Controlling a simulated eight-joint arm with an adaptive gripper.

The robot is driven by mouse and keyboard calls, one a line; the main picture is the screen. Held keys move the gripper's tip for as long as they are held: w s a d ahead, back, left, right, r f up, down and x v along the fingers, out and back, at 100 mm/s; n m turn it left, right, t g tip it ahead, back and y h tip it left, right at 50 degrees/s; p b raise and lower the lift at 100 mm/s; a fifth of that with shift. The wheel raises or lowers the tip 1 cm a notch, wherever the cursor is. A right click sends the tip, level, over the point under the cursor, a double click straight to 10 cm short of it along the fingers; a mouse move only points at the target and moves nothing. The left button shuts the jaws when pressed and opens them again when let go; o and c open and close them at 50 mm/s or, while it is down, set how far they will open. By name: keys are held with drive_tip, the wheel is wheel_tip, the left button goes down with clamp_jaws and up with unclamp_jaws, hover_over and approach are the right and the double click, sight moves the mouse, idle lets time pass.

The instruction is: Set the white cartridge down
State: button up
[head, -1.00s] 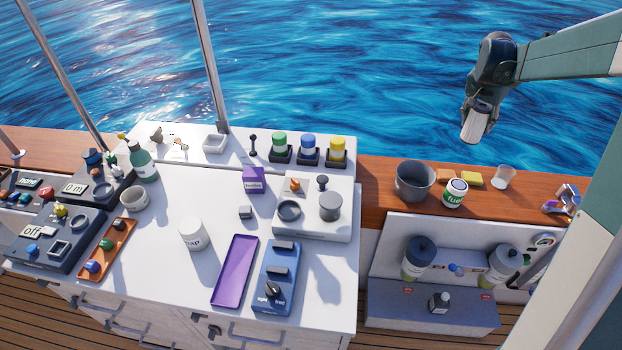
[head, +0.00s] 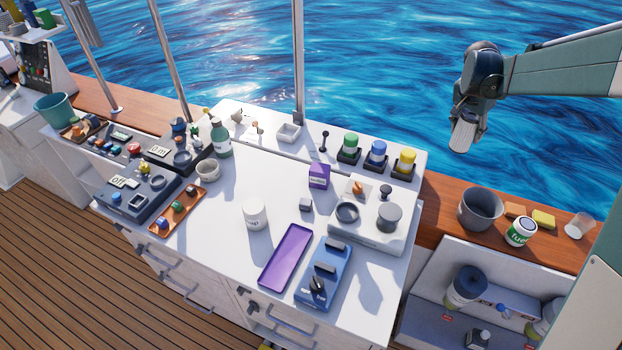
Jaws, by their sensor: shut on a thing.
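My gripper (head: 468,112) hangs at the upper right in the head view, with the blue water behind it. It is shut on the white cartridge (head: 463,136), a pale cylinder that points down and tilts slightly. The fingers hide the cartridge's upper part. The cartridge is held in the air and appears clear of every surface. In the picture it lies above the wooden ledge (head: 450,191) and to the right of the white counter (head: 235,180).
The counter holds a white cup (head: 255,214), a purple tray (head: 286,257), a blue switch box (head: 324,273) and a green bottle (head: 221,140). Bare counter lies around the cup.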

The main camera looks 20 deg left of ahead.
drive_tip(key=s+a+n+y+p, duration=0.15)
drive_tip(key=s+a, duration=0.35)
drive_tip(key=a, duration=1.3)
drive_tip(key=s+a+n+h+p, duration=0.15)
drive_tip(key=s+a, duration=0.35)
drive_tip(key=a, duration=1.3)
drive_tip(key=s+a+n+y+p, duration=0.1)
drive_tip(key=s+a+p, duration=0.1)
drive_tip(key=s+a, duration=0.8)
drive_tip(key=s+a+n+y+p, duration=0.1)
drive_tip(key=s+a, duration=0.6)
drive_tip(key=a, duration=0.6)
drive_tip(key=shift+t, duration=0.4)
drive_tip(key=shift+s+a+f, duration=0.1)
drive_tip(key=shift+s+f, duration=0.1)
drive_tip(key=shift+f, duration=1.05)
drive_tip(key=shift+s+f, duration=0.2)
drive_tip(key=shift+f, duration=1)
drive_tip(key=shift+f, duration=0.1)
wheel_tip(320, 180, down, 6)
drive_tip(key=shift+f, duration=0.2)
drive_tip(key=shift+f, duration=1.7)
